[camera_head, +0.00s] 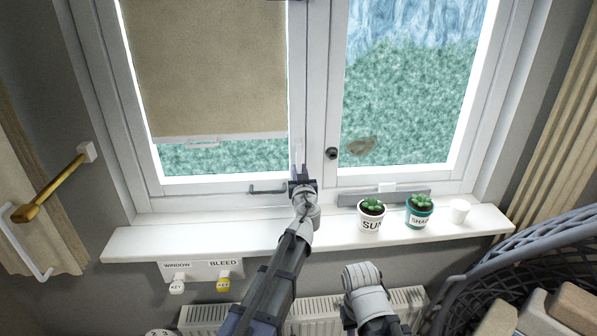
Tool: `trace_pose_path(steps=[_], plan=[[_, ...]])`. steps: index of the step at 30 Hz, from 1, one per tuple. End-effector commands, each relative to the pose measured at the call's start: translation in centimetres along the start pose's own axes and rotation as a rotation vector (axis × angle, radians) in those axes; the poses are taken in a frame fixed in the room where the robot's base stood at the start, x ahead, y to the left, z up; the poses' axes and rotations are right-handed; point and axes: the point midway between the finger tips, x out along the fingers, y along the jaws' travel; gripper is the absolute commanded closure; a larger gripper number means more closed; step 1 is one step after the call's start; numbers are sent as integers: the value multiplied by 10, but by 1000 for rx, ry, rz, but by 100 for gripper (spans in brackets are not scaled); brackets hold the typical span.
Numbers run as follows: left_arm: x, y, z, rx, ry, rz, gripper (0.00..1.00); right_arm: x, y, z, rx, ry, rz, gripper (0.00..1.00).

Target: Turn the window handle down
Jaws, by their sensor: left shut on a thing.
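The white window handle (298,152) is on the middle upright of the window frame, at the edge of the left sash. Its visible part stands about upright, white against white and hard to make out. My left gripper (301,174) is at the lower part of the handle, with its fingers pointing up and shut on it. The gripper hides the handle's lower part. My right arm shows at the bottom centre, but its gripper is not in view.
A dark metal stay (267,189) lies left of my left gripper. A grey basket (480,285) stands lower right.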

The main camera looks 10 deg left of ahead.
Motion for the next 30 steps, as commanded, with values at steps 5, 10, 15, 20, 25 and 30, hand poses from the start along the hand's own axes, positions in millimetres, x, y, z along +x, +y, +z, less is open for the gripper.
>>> trace_pose_path(steps=[5,10,15,20,25,30], plan=[[1,1,0,-2,0,3,100,0,0,0,0,0,0,70],[0,1,0,-2,0,2,62,0,0,0,0,0,0,70],[0,1,0,-1,0,2,47,0,0,0,0,0,0,70],[0,0,0,-1,0,1,47,0,0,0,0,0,0,70],[-5,0,0,-1,0,2,47,0,0,0,0,0,0,70],[-23,0,0,-1,0,2,47,0,0,0,0,0,0,70]])
